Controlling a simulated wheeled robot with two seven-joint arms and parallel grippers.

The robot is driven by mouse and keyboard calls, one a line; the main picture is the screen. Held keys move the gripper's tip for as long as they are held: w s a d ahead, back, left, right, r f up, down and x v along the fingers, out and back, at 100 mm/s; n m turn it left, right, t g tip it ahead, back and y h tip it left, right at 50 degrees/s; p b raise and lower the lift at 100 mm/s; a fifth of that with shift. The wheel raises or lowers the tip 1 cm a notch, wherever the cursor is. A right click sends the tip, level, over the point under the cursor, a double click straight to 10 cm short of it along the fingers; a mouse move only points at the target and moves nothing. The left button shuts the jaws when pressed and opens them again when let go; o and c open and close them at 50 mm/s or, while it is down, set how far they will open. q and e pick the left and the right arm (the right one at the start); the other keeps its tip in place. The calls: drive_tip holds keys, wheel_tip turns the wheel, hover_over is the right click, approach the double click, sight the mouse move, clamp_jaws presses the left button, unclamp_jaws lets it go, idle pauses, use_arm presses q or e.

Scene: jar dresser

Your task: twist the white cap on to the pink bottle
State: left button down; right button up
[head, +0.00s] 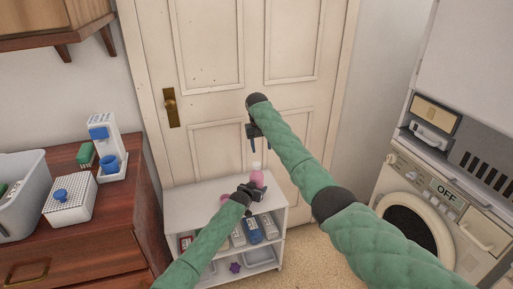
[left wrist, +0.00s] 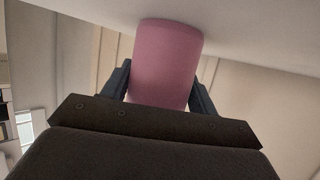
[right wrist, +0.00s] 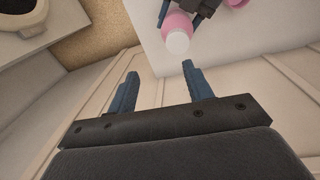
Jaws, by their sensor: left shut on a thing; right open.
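The pink bottle (head: 257,179) stands on the white shelf unit's top. My left gripper (head: 251,188) is shut around its side; the bottle also shows between the fingers in the left wrist view (left wrist: 165,62). The white cap (head: 256,166) is at the bottle's top and shows as a round white end in the right wrist view (right wrist: 178,42). I cannot tell how tightly it is seated. My right gripper (head: 260,147) is open and empty, pointing down above the cap and apart from it.
Another pink thing (head: 225,198) sits on the white shelf unit (head: 190,202), partly hidden by my left gripper. Several containers fill the shelf below. A door (head: 220,90) stands close behind. A brown dresser (head: 100,240) is at left and a washing machine (head: 420,205) at right.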

sight(257, 163)
drive_tip(key=n, duration=0.4)
drive_tip(key=a+n, duration=0.1)
drive_tip(key=shift+s+f+n+y, duration=0.1)
drive_tip(key=shift+s+n+y, duration=0.2)
drive_tip(key=shift+n, duration=0.1)
drive_tip(key=n, duration=0.5)
drive_tip(key=shift+s+a+n, duration=0.1)
drive_tip(key=shift+a+n, duration=0.2)
drive_tip(key=n, duration=0.5)
drive_tip(key=shift+s+a+n+g+y, duration=0.1)
drive_tip(key=shift+a+n+g+y, duration=0.1)
drive_tip(key=shift+n+g+y, duration=0.15)
drive_tip(key=n, duration=0.6)
drive_tip(key=shift+n, duration=0.25)
drive_tip(key=shift+f, duration=4)
